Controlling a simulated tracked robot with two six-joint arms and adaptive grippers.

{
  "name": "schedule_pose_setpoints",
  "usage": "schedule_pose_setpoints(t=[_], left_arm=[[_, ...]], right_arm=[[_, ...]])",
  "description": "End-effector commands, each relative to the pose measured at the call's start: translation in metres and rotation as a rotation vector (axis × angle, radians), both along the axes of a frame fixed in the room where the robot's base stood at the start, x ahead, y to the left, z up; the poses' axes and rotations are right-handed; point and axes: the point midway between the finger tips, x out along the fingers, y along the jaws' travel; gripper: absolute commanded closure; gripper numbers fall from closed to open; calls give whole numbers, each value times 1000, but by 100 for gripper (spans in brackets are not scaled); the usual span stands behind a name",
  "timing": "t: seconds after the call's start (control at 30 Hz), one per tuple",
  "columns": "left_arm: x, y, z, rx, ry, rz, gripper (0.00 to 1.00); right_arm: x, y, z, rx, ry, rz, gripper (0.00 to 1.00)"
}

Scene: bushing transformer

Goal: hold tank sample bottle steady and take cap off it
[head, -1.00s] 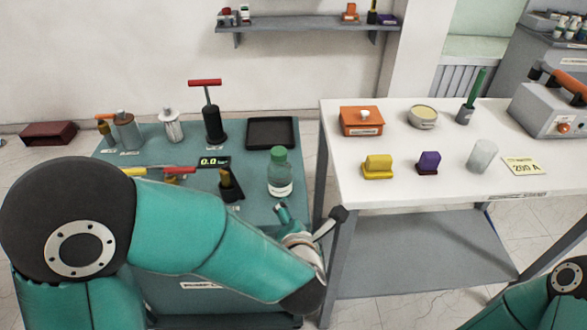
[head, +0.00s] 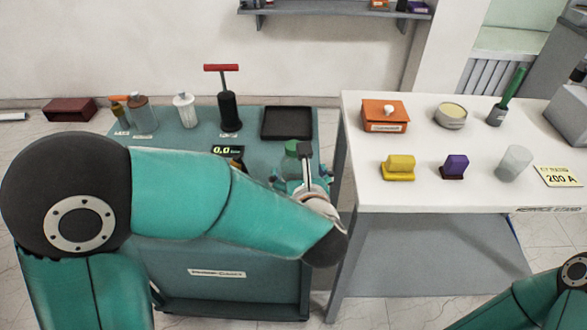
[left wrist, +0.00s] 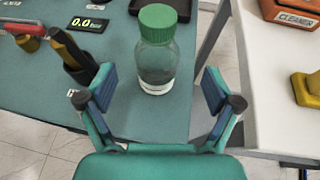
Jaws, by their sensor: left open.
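The tank sample bottle is clear with a green cap and a white lower band. In the left wrist view the bottle (left wrist: 156,62) stands upright on the teal table, with its green cap (left wrist: 157,22) on top. In the head view the green cap (head: 291,147) shows just behind my left gripper (head: 302,178), which hides most of the bottle. My left gripper is open, and in the left wrist view its blue-padded fingers (left wrist: 158,92) are apart on either side of the bottle's near side, not touching it. My right gripper is out of view; only part of that arm shows.
On the teal table (head: 200,128) stand a red-handled pump (head: 229,112), a black tray (head: 287,123) and a display reading 0.0 (head: 228,150). The white table (head: 440,194) is close on the right, with a yellow block (head: 398,167) and an orange box (head: 385,116).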

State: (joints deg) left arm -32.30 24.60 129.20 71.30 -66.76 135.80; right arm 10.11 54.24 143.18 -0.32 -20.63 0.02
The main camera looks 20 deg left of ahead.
Motion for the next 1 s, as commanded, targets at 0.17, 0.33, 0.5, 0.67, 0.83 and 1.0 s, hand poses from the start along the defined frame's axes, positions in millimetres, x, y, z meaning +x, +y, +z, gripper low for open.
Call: schedule_pose_setpoints(t=[0.17, 0.33, 0.5, 0.67, 0.83, 1.0], left_arm=[[10, 5, -5, 0, 1, -1, 10], [21, 12, -12, 3, 5, 0, 10], [40, 23, -24, 2, 4, 1, 10], [50, 26, -29, 0, 2, -3, 10], [51, 26, -29, 0, 1, -4, 10], [50, 26, -29, 0, 1, -4, 31]], right_arm=[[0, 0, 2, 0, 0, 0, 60], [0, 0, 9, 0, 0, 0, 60], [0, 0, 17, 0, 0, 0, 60], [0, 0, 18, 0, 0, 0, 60], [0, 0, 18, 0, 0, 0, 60], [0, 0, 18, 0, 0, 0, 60]])
